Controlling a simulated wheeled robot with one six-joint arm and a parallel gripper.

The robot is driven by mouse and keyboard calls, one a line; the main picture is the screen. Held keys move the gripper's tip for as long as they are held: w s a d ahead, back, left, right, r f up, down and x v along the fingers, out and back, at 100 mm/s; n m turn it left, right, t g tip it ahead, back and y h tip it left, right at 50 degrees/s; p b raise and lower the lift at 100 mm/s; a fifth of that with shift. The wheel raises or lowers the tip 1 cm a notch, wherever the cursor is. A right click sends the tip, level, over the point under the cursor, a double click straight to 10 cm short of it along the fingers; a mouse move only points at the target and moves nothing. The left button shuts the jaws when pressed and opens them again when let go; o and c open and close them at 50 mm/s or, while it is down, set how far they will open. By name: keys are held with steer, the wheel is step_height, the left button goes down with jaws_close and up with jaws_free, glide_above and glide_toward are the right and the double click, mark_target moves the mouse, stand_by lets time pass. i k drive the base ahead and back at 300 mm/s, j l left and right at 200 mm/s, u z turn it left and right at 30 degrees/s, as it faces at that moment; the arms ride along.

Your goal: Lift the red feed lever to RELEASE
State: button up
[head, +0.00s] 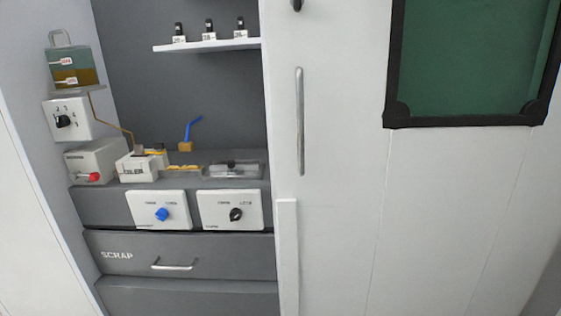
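A small red lever (94,177) sits low on the front of a pale grey box (98,158) on the left end of the dark grey counter. The lever is small in the picture. I cannot read its markings or tell for sure which position it is in. My gripper does not show in the head view, so its state and its distance from the lever are not visible.
A white block marked OILER (138,172) stands right of the box. A dial plate (65,120) and a tank (76,70) are above it. Two knob panels (158,210) (230,210) face the counter front. A tall white door with a handle (299,120) fills the right.

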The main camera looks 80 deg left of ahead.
mark_target(96, 176)
steer(key=u, duration=3.1)
